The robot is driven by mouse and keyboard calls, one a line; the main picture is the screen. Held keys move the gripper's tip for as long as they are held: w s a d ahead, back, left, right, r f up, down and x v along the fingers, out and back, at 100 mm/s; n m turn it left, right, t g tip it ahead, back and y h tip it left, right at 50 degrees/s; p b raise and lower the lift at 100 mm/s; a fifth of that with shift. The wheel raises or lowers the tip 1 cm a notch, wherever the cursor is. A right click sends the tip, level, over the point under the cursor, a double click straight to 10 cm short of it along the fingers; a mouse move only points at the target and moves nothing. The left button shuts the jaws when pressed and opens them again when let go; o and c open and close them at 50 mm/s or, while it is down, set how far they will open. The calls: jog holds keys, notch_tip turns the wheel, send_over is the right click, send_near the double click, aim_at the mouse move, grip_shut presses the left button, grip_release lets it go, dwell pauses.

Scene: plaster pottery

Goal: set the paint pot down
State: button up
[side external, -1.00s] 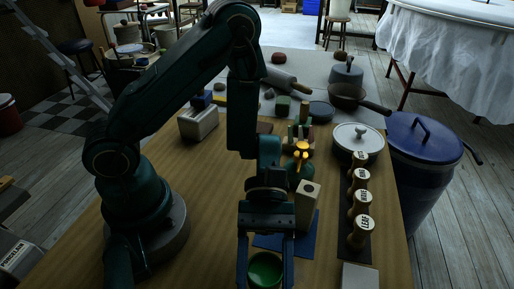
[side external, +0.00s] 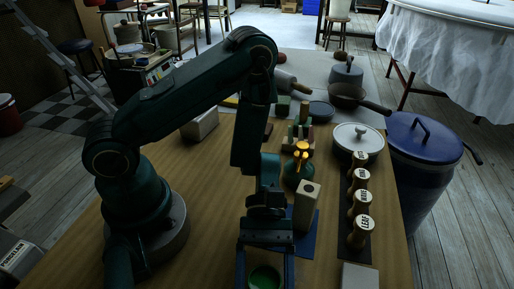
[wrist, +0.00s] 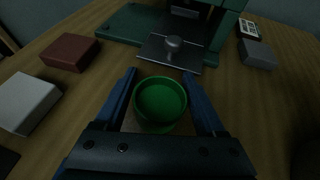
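The paint pot (wrist: 160,101) is a round green cup with green inside, upright between my gripper's two blue fingers in the wrist view. It also shows at the bottom edge of the side view (side external: 265,278), its lower part cut off. My gripper (wrist: 160,82) points down, with one finger against each side of the pot. Its fingers also show in the side view (side external: 265,272). Whether the pot's base touches the wooden table (side external: 205,215) cannot be seen.
A beige block (side external: 308,208) stands on a blue mat just right of my gripper. Labelled stamps (side external: 361,230) stand in a row further right. A brown block (wrist: 70,52), a pale block (wrist: 27,103) and a metal plate with a knob (wrist: 172,50) are near the pot.

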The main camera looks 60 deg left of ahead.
jog(key=shift+w+a+r, duration=0.1)
jog(key=shift+r, duration=0.1)
jog(key=v, duration=1.1)
jog(key=shift+w+a+r, duration=0.1)
jog(key=shift+w+a, duration=0.05)
jog(key=shift+a, duration=0.1)
